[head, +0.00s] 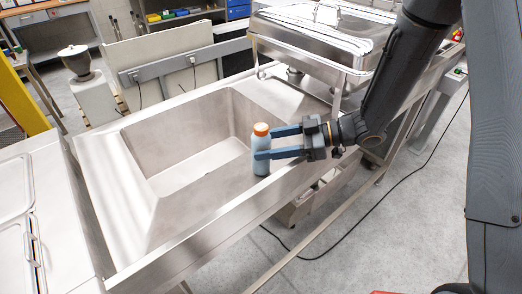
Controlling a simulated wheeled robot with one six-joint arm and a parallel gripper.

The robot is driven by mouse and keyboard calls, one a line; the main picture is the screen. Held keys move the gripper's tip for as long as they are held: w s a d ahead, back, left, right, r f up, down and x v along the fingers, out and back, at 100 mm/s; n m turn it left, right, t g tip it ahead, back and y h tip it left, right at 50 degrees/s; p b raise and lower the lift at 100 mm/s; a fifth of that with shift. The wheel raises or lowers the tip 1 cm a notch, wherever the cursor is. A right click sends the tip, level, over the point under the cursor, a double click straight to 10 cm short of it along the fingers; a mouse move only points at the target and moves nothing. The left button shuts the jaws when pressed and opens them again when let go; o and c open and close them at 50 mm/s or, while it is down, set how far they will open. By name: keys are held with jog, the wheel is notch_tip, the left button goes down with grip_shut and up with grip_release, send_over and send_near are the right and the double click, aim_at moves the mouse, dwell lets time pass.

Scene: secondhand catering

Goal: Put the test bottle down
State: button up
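The test bottle (261,168) is blue-grey with an orange cap and is upright in the head view. My gripper (264,144) reaches in from the right, with its two blue fingers on either side of the bottle just below the cap. The near finger crosses in front of the bottle; the far fingertip is partly hidden behind it. The gripper looks shut on the bottle. The bottle is at the front right side of the steel sink (150,215), over its near rim. I cannot tell whether its base touches the metal.
A steel chafing dish (315,40) stands on the counter behind my arm. The sink basin (190,165) is empty. Lidded steel pans (15,190) are at the left. A grey machine (90,85) stands behind the sink. A black cable (345,235) lies on the floor.

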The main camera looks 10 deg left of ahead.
jog(key=c, duration=1.1)
jog(key=shift+o, duration=0.2)
jog(key=shift+r, duration=0.2)
